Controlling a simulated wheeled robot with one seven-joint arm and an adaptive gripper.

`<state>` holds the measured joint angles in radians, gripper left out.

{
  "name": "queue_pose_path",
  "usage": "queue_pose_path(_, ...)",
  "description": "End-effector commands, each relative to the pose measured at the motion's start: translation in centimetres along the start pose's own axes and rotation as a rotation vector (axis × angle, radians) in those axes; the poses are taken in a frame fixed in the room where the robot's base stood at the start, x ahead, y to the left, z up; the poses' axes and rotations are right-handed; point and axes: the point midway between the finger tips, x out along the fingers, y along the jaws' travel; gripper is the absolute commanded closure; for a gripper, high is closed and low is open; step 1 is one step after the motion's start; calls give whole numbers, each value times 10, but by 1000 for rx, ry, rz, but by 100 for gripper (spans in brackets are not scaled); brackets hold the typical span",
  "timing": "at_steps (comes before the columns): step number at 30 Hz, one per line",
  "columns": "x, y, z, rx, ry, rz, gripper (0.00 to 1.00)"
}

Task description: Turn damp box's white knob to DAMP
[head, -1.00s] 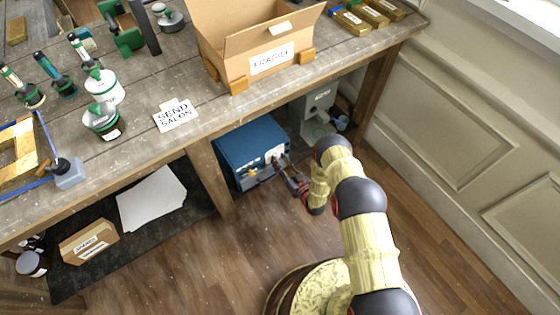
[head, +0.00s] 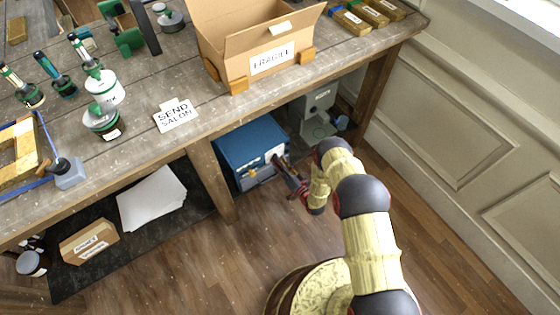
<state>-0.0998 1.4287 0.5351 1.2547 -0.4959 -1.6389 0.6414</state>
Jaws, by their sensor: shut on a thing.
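The damp box appears to be the blue box (head: 245,146) on the lower level under the workbench, its front face turned toward my arm. A small pale patch (head: 274,154) shows at the right of its front, and a small yellow part (head: 253,173) sits lower left of that. My gripper (head: 283,163) is at the right part of this front, shut on what seems to be the white knob. The fingers hide the knob, so its pointer and the DAMP mark cannot be read.
A grey unit (head: 318,112) stands right of the blue box under the bench. A bench leg (head: 211,180) stands close on its left. The bench top (head: 150,75) overhangs the box and carries a FRAGILE carton (head: 237,68). The floor in front is clear.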

Motion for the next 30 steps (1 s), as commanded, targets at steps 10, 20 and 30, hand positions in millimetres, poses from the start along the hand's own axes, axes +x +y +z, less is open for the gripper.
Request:
queue_pose_path(10,0,0,0,324,1,1,96)
queue_pose_path(20,0,0,0,577,1,2,96)
queue_pose_path(30,0,0,-1,711,1,2,96)
